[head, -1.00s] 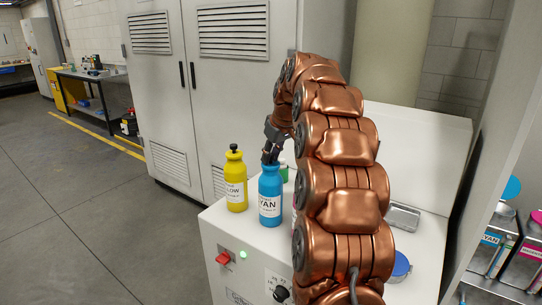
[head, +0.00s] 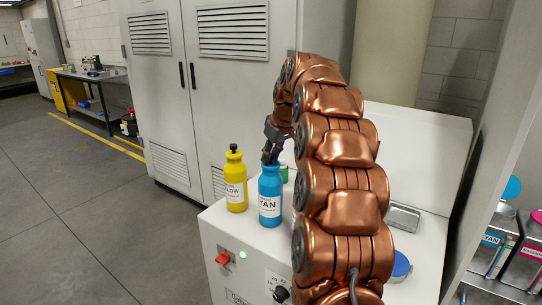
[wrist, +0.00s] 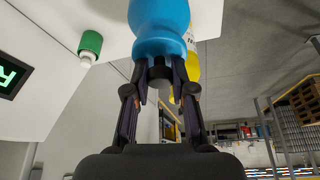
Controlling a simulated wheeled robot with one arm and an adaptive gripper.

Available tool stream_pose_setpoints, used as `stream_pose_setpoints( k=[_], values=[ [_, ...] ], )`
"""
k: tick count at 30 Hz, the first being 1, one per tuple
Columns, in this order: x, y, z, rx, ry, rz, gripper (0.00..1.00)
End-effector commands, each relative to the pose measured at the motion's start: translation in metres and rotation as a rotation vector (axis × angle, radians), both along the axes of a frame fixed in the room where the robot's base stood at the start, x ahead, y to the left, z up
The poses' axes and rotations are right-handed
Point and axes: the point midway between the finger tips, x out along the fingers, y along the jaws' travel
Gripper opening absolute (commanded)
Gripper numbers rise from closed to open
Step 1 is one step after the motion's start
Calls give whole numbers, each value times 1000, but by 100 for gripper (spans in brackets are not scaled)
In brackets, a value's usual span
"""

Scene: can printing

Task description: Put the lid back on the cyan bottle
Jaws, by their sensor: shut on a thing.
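The cyan bottle (head: 270,205) stands upright on the white machine top, its label facing the head camera. My gripper (head: 270,158) points down at its mouth from above. In the wrist view, the fingers (wrist: 159,78) are shut on a small dark lid (wrist: 158,74), right at the neck of the cyan bottle (wrist: 158,28). The lid looks in line with the neck; I cannot tell whether it is fully seated. In the head view the fingers hide the lid.
A yellow bottle (head: 235,185) with a black lid stands close left of the cyan one. A blue round object (head: 401,265) and a metal tray (head: 404,217) lie to the right, past my arm.

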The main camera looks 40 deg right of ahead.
Motion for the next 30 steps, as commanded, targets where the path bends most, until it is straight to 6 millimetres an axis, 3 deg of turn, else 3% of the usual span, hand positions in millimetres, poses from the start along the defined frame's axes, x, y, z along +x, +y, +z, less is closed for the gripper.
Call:
stream_pose_setpoints(
  k=[1, 9, 16, 23, 30],
  values=[
    [0, 0, 0, 0, 0, 0, 26],
    [0, 0, 0, 0, 0, 0, 53],
    [0, 0, 0, 0, 0, 0, 55],
    [0, 0, 0, 0, 0, 0, 78],
    [0, 0, 0, 0, 0, 0, 78]
  ],
)
